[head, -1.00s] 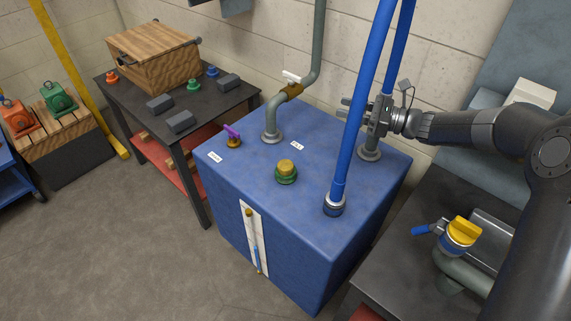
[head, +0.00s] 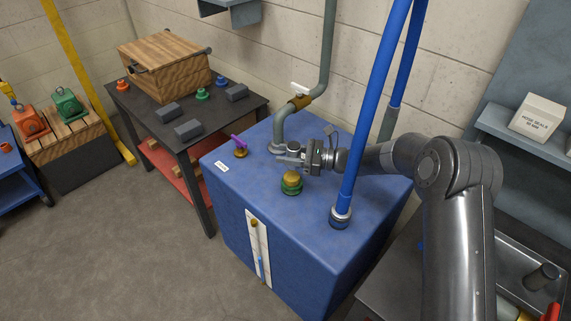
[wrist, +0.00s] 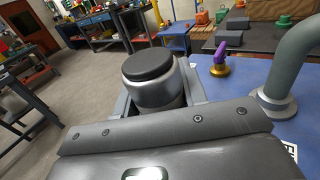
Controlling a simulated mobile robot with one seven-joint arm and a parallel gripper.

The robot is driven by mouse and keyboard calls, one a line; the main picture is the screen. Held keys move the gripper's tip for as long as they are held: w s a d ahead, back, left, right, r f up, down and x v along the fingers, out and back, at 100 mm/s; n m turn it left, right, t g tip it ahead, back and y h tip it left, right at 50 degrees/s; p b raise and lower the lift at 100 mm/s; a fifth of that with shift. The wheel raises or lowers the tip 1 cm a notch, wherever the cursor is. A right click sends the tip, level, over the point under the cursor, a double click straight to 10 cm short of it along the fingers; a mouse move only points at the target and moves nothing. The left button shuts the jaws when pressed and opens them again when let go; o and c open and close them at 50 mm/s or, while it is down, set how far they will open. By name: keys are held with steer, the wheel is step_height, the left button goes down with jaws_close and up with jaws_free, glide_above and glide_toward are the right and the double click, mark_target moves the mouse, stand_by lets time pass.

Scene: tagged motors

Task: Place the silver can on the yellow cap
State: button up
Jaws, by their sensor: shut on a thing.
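The silver can (wrist: 152,92), with a dark flat top, sits upright between the fingers of my gripper in the wrist view. My gripper (head: 284,154) is shut on it. In the head view it is held above the blue tank, just behind and above the yellow cap (head: 291,177). The yellow cap stands on a green base on the tank's top. It does not show in the wrist view, where the gripper body fills the lower part. The can is hard to make out in the head view.
The blue tank (head: 248,188) carries a purple-handled valve (head: 240,146), a grey pipe (head: 280,125) close behind my gripper and a tall blue pipe (head: 358,150) in front of my arm. A dark table (head: 195,145) with a wooden crate (head: 165,65) stands left.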

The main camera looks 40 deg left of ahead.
steer(key=shift+s+a+f, duration=0.1)
steer(key=shift+a+f, duration=0.15)
steer(key=shift+f, duration=1.9)
steer(key=shift+f, duration=0.1)
steer(key=o, duration=1)
steer(key=shift+f, duration=0.1)
steer(key=shift+r, duration=0.2)
steer(key=v, duration=1.2)
